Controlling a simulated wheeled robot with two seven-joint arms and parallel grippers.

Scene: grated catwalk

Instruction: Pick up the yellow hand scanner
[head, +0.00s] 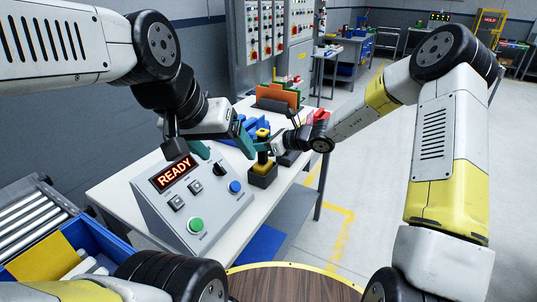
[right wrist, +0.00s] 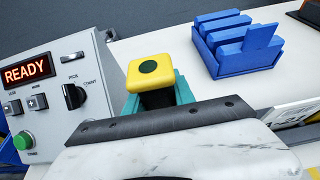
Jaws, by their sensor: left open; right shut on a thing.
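The yellow hand scanner (head: 262,134) stands upright at a black box-like holder (head: 263,180) on the white bench, right of the control panel. I cannot tell whether its lower end sits in the holder or just above it. My right gripper (head: 265,147) reaches in from the right and is shut on the scanner's middle. In the right wrist view the scanner's yellow top with a dark round spot (right wrist: 148,68) shows between teal fingers (right wrist: 158,100). My left gripper (head: 224,150) is open and empty, its teal fingers spread above the panel, just left of the scanner.
The grey control panel (head: 216,215) with a READY display and buttons stands close on the left. A blue slotted rack (right wrist: 237,45) is behind the scanner. Orange and green upright pieces (head: 280,95) stand at the bench's far end. Open floor (head: 370,190) lies to the right.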

